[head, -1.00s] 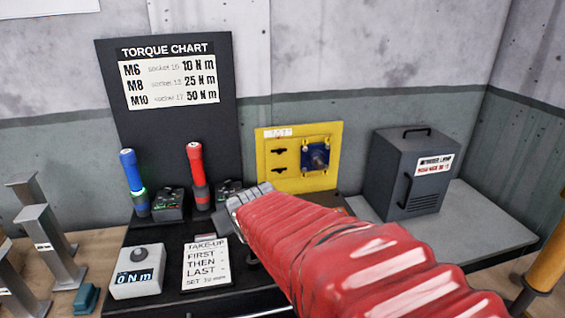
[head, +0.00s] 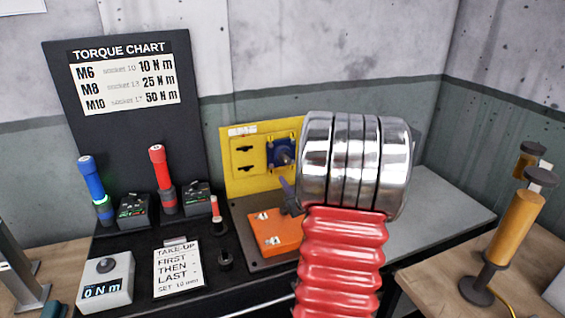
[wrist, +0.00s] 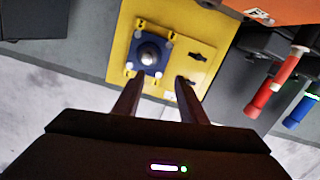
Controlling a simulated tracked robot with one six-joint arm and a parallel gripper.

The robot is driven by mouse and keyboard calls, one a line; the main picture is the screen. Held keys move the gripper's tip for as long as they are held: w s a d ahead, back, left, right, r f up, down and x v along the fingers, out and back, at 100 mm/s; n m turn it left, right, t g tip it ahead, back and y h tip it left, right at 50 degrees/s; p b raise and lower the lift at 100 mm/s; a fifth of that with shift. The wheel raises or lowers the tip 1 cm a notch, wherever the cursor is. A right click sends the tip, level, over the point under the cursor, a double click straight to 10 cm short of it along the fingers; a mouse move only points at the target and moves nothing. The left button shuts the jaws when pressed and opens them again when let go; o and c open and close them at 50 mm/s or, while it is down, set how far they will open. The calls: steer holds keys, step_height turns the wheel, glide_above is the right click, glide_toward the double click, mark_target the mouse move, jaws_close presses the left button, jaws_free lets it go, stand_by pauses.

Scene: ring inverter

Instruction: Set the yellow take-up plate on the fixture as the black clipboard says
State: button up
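The yellow take-up plate (head: 240,182) stands upright at the back, with two dark slots and a blue block (head: 283,153) with a round metal centre. It also shows in the wrist view (wrist: 117,55). The clipboard sheet (head: 178,270) at front left reads TAKE-UP, FIRST THEN LAST, and a SET line in mm whose number is hard to read. My gripper (wrist: 159,80) is open, its two fingers apart and nothing between them. The fingers point toward the plate and blue block. In the head view my arm hides most of the gripper. I cannot tell which part is the fixture.
An orange block (head: 272,233) lies on the dark bench before the plate. Blue (head: 95,185) and red (head: 162,180) torque tools stand left, below the torque chart (head: 125,85). A 0 N m readout box (head: 106,284) is front left. The grey bench top (head: 440,215) at right looks clear.

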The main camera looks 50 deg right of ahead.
mark_target(288, 162)
steer(key=s+d, duration=0.1)
steer(key=s+d+f+t, duration=0.1)
steer(key=shift+s+d, duration=0.1)
steer(key=shift+s, duration=0.25)
steer(key=shift+w, duration=0.1)
steer(key=x, duration=1.3)
steer(key=shift+w+d, duration=0.25)
steer(key=shift+c, duration=0.7)
jaws_close()
